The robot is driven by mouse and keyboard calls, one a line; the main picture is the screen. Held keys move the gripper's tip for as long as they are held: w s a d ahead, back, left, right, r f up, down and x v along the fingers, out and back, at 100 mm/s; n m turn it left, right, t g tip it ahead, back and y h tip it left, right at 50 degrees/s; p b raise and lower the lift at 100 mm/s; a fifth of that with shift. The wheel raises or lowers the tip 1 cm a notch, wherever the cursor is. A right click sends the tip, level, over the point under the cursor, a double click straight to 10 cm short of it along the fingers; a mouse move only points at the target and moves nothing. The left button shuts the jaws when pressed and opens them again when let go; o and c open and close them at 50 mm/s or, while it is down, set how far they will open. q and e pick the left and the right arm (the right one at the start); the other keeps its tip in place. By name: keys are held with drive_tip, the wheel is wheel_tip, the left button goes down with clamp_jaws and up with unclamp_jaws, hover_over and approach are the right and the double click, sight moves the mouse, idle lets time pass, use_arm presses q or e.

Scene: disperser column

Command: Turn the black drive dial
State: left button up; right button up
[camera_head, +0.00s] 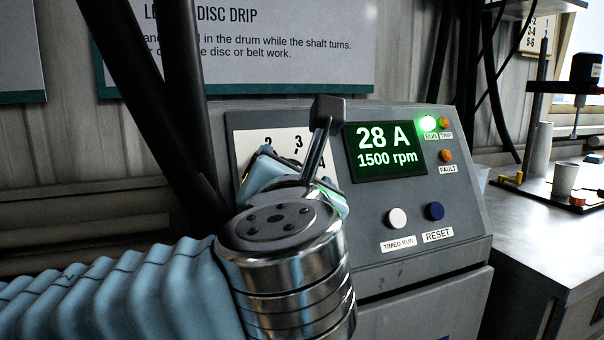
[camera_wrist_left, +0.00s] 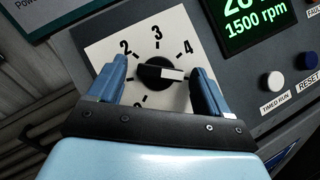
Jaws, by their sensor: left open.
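The black drive dial (camera_wrist_left: 155,73) sits on a white numbered plate (camera_wrist_left: 150,25) in the left wrist view. Its white pointer bar points right, below the numeral 4. My left gripper (camera_wrist_left: 159,67) is open, with one blue finger on each side of the dial. The left finger is just below the numeral 2 and the right finger is below and right of the 4. Gaps show between the fingers and the knob. In the head view my left gripper (camera_head: 295,175) is in front of the plate and hides the dial. My right gripper is not in view.
The grey control panel (camera_head: 410,255) has a green display (camera_head: 385,150) reading 28 A and 1500 rpm. The green run lamp (camera_head: 428,123) is lit. A white timed run button (camera_head: 398,218) and a blue reset button (camera_head: 435,211) are right of my gripper. A bench (camera_head: 540,235) stands at right.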

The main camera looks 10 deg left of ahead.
use_arm(q)
drive_tip(key=c, duration=1)
drive_tip(key=shift+c, duration=0.2)
